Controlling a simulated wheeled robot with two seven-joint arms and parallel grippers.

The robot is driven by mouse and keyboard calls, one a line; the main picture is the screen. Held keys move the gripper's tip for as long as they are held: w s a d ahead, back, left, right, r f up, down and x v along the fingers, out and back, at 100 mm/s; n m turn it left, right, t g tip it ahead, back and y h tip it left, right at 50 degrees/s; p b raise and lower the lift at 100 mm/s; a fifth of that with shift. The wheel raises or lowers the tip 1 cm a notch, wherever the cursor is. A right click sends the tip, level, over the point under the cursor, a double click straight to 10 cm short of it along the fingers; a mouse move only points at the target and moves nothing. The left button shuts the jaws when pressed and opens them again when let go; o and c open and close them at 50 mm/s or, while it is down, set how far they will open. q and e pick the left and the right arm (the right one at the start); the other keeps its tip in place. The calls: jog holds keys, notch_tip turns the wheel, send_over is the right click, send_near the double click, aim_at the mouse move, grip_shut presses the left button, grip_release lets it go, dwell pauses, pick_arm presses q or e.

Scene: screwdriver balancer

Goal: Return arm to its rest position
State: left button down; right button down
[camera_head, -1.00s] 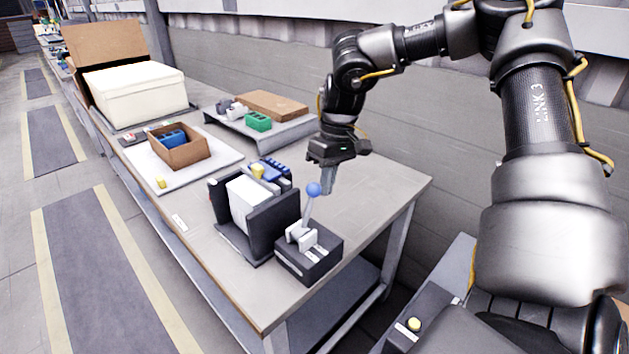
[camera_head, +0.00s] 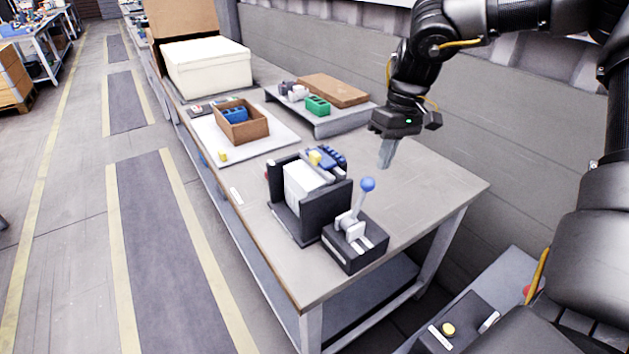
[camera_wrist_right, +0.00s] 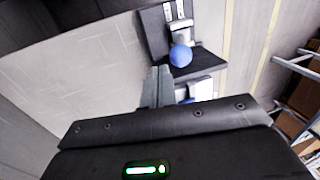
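My right gripper (camera_head: 387,153) hangs above the grey workbench (camera_head: 440,186), behind and above the lever's blue knob (camera_head: 367,184). Its fingers look shut together with nothing between them, also in the right wrist view (camera_wrist_right: 157,84). A gap shows between the fingers and the knob. The lever stands on a dark box (camera_head: 353,250) at the bench's near end and leans slightly. The knob also shows in the right wrist view (camera_wrist_right: 181,56), just beyond the fingertips. My left gripper is not in view.
A black holder with white sheets (camera_head: 303,185) stands left of the lever box. Farther back are an open cardboard box (camera_head: 262,127) on a white mat, a low shelf with a green block (camera_head: 317,105), and a large cream box (camera_head: 208,68). The right bench surface is clear.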

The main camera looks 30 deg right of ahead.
jog(key=shift+r, duration=0.65)
